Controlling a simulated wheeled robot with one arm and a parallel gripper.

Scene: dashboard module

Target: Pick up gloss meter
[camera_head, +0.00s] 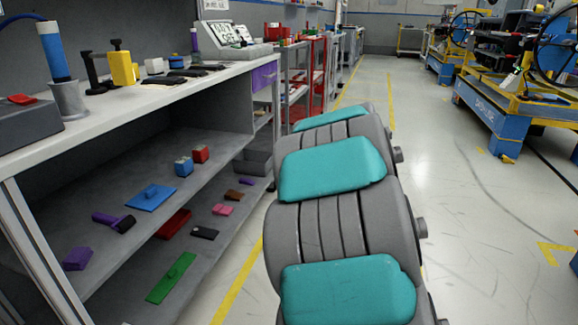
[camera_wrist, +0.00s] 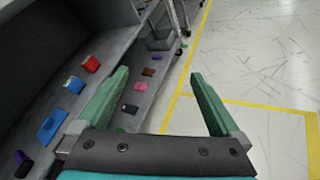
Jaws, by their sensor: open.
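I cannot tell for certain which thing is the gloss meter. Two small box-shaped items stand side by side on the upper shelf under the bench: a blue one with a greyish top (camera_head: 183,166) and a red one (camera_head: 201,153). In the wrist view the blue box (camera_wrist: 74,84) and red box (camera_wrist: 91,63) lie left of my gripper. My gripper (camera_wrist: 160,76) is open, its two green fingers spread wide with nothing between them. It is over the floor beside the shelves, apart from the items. In the head view my arm hides it.
The upper shelf also holds a blue float (camera_head: 151,197), a purple roller (camera_head: 115,221) and a purple block (camera_head: 77,258). The lower shelf holds a green tool (camera_head: 172,277) and several small items. The white bench top (camera_head: 140,97) overhangs both shelves. The floor (camera_head: 480,220) at right is clear.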

